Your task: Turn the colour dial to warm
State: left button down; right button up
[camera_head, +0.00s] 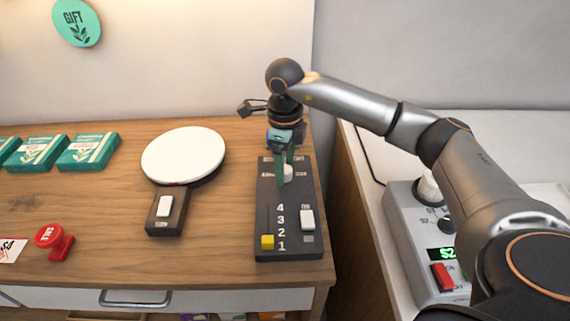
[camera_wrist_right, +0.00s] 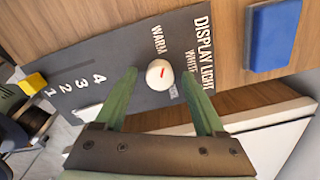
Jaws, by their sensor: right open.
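The colour dial (camera_wrist_right: 159,73) is a round white knob with a red mark, on a dark panel (camera_wrist_right: 60,62) headed DISPLAY LIGHT. WARM and WHITE are printed beside it. The red mark sits right of the knob's middle in the wrist view, towards the WHITE side; its exact pointing is hard to tell. My right gripper (camera_wrist_right: 158,78) is open, with its green fingers on either side of the dial; contact cannot be told. In the head view the right gripper (camera_head: 284,165) points down over the panel (camera_head: 265,205), partly hiding the dial (camera_head: 288,175). My left gripper is out of view.
The panel also has a yellow slider (camera_head: 267,242) by numbers and a white switch (camera_head: 307,220). A round white plate (camera_head: 183,155) stands left. Teal boxes (camera_head: 88,151) and a red SALE stamp (camera_head: 50,238) are farther left. A grey device (camera_head: 405,230) stands right.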

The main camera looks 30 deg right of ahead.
notch_tip(320, 180, up, 13)
jog(key=shift+f+p, duration=0.2)
jog(key=shift+p, duration=0.1)
jog(key=shift+a, duration=0.1)
dwell(0.4)
